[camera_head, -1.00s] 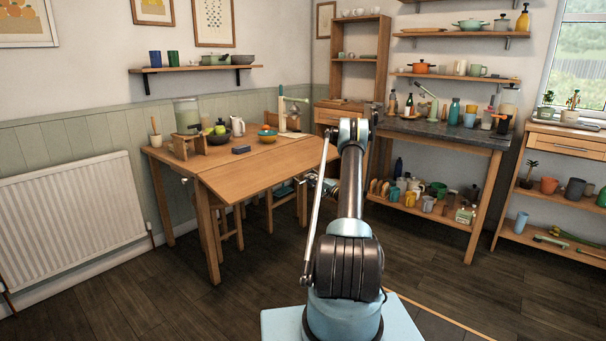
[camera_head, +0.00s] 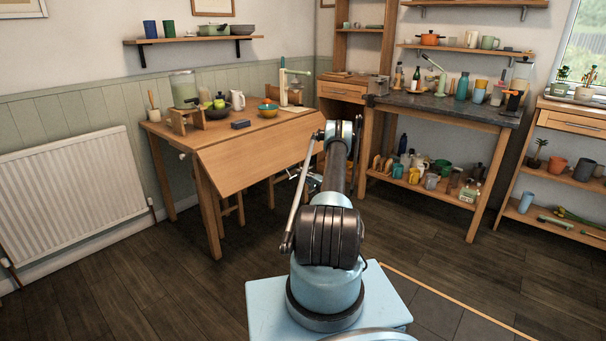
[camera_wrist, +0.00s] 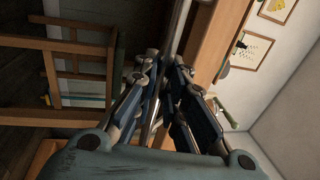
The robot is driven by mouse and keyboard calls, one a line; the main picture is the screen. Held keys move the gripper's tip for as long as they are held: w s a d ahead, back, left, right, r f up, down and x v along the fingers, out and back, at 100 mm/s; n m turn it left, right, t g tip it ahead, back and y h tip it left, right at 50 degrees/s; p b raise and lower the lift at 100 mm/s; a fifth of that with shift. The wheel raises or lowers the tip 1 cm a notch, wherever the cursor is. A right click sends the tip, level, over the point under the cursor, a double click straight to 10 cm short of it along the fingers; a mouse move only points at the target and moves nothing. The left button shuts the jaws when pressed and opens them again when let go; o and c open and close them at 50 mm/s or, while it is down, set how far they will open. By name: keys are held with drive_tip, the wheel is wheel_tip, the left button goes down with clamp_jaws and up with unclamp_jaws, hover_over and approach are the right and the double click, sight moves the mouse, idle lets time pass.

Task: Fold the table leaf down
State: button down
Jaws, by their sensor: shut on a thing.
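The wooden table leaf (camera_head: 250,160) hangs sloping down from the front edge of the wooden table (camera_head: 215,133) in the head view. It is tilted steeply, with its face towards me. My gripper (camera_head: 307,181) is at the leaf's lower right, partly hidden behind my arm. In the wrist view my gripper (camera_wrist: 160,72) has its fingers close together around a thin metal rod (camera_wrist: 181,25). The rod runs alongside a wooden board edge (camera_wrist: 212,45), which looks like the leaf. The exact contact between fingers and rod is partly hidden by the finger links.
Bowls, a kettle (camera_head: 237,100) and other items stand on the fixed tabletop. Stools (camera_head: 232,200) are under the table, behind the leaf. A dark-topped workbench (camera_head: 450,108) with loaded shelves stands to the right. The floor (camera_head: 150,280) in front is clear.

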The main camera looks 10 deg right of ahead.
drive_tip(key=shift+w+a+r, duration=0.1)
drive_tip(key=shift+a+r, duration=0.05)
drive_tip(key=shift+a, duration=0.3)
drive_tip(key=c, duration=1.7)
unclamp_jaws()
drive_tip(key=shift+o, duration=0.2)
drive_tip(key=shift+d, duration=0.15)
drive_tip(key=shift+d, duration=0.15)
drive_tip(key=r+v, duration=0.3)
drive_tip(key=v, duration=1.1)
drive_tip(key=shift+s+d+f, duration=0.35)
drive_tip(key=shift+s, duration=0.15)
